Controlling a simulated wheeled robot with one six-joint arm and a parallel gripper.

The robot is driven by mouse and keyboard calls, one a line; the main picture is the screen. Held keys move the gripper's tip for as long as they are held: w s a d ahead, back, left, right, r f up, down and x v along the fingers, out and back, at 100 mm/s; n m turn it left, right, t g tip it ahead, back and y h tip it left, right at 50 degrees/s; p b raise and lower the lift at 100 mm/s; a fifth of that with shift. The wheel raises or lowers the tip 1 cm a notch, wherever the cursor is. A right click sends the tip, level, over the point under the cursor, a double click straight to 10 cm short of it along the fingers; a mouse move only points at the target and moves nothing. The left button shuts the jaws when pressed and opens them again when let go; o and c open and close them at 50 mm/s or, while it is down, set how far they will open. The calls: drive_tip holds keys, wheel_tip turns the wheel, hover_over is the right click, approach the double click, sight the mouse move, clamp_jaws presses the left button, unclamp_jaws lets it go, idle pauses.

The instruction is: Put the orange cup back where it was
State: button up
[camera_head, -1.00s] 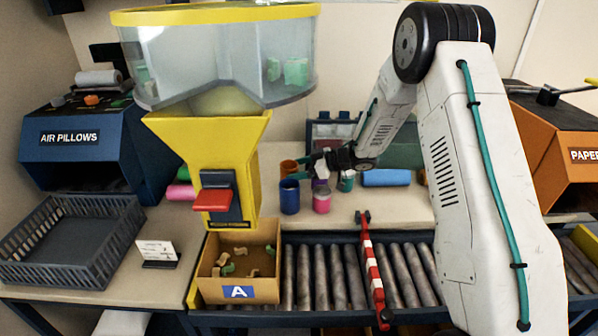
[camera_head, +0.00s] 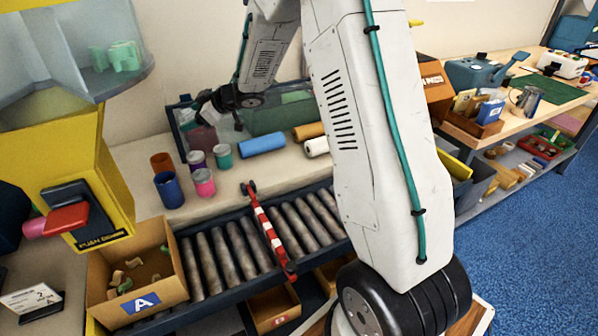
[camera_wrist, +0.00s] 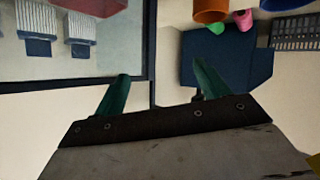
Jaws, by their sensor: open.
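The orange cup (camera_head: 162,164) stands on the beige bench, behind and slightly left of a blue cup (camera_head: 168,189). A purple cup (camera_head: 197,160), a pink cup (camera_head: 204,183) and a teal cup (camera_head: 222,156) stand to its right. My gripper (camera_head: 198,123) is above and to the right of the orange cup, apart from it, near the dark-framed panel at the back; its fingers are hard to make out there. In the wrist view my gripper (camera_wrist: 160,84) shows two green fingers spread apart with nothing between them. An orange round shape (camera_wrist: 210,9), apparently the orange cup, shows at the top edge.
A yellow dispenser (camera_head: 50,150) stands left, above carton A (camera_head: 170,281). A roller conveyor (camera_head: 235,255) with a red-white bar (camera_head: 268,230) runs along the bench front. Blue (camera_head: 262,144) and orange (camera_head: 308,131) rolls lie at the back right. A stocked bench (camera_head: 540,85) stands far right.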

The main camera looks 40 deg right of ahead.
drive_tip(key=s+d+r+m+t+h, duration=0.25)
drive_tip(key=d+r+h, duration=0.2)
drive_tip(key=r, duration=0.35)
drive_tip(key=s+d+r+m+g+h, duration=0.1)
drive_tip(key=s+r+m+h, duration=0.15)
drive_tip(key=s, duration=0.45)
drive_tip(key=s+d+r+m+g+h, duration=0.2)
drive_tip(key=s+r+h, duration=0.1)
drive_tip(key=s, duration=0.3)
drive_tip(key=s+a+f+m+g+y, duration=0.1)
drive_tip(key=s+a+g, duration=0.1)
drive_tip(key=s, duration=0.9)
drive_tip(key=s+a+f+m+g+y, duration=0.1)
drive_tip(key=s+a+g, duration=0.2)
drive_tip(key=s, duration=0.8)
drive_tip(key=s+a+f+m+g, duration=0.1)
drive_tip(key=s+a+f+g, duration=0.1)
drive_tip(key=s, duration=1)
drive_tip(key=shift+a+g+y, duration=0.4)
drive_tip(key=shift+a+g, duration=0.35)
drive_tip(key=shift+a, duration=0.15)
